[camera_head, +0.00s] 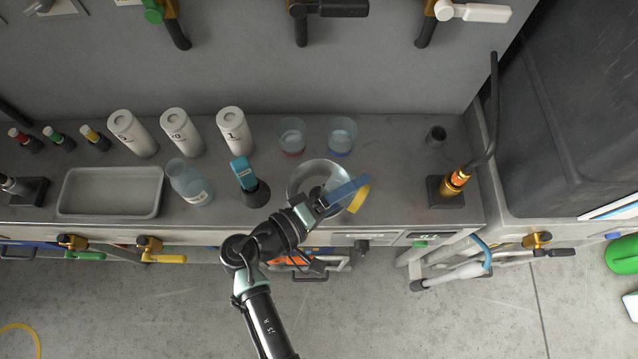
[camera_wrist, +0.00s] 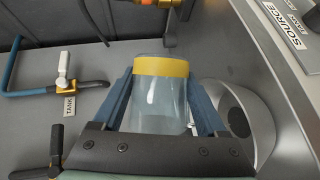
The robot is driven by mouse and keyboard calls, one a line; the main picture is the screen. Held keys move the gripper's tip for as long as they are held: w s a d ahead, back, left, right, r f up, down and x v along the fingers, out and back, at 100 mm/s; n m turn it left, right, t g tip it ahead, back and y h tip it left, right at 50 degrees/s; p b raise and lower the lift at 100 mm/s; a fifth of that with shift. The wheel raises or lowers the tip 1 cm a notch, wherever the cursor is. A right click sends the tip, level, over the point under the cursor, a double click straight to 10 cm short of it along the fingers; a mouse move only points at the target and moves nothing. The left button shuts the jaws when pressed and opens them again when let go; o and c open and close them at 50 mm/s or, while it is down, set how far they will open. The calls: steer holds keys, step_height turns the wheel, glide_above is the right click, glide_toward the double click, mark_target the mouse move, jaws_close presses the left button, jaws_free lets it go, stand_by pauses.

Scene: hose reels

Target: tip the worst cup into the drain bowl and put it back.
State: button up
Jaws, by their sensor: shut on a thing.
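My gripper (camera_head: 343,191) is shut on a clear cup with a yellow band (camera_wrist: 160,67). Its blue fingers lie along both sides of the cup in the wrist view. In the head view the yellow-banded cup (camera_head: 360,199) shows beside the fingers, over the front right rim of the round drain bowl (camera_head: 297,175). The bowl also shows in the wrist view (camera_wrist: 265,125), right of the cup. I cannot tell how far the cup is tilted or what it holds. A red-banded cup (camera_head: 291,136) and a blue-banded cup (camera_head: 341,136) stand upright behind the bowl.
A dark stand with a blue top (camera_head: 243,174), a clear bottle (camera_head: 188,183) and several white canisters (camera_head: 176,130) stand left of the bowl. A shallow tray (camera_head: 110,192) is farther left. A brass tap (camera_head: 455,180) stands right. The counter between bowl and tap is mostly clear.

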steer(key=shift+a+r+n, duration=0.1)
steer(key=shift+r+n, duration=0.1)
steer(key=shift+n, duration=0.2)
steer(key=shift+w+a+r+n+h, duration=0.1)
steer(key=shift+r+n+h, duration=0.05)
steer(key=shift+n+h, duration=0.2)
steer(key=shift+f+n+h+b, duration=0.25)
steer(key=shift+h+b, duration=0.05)
steer(key=shift+h, duration=0.05)
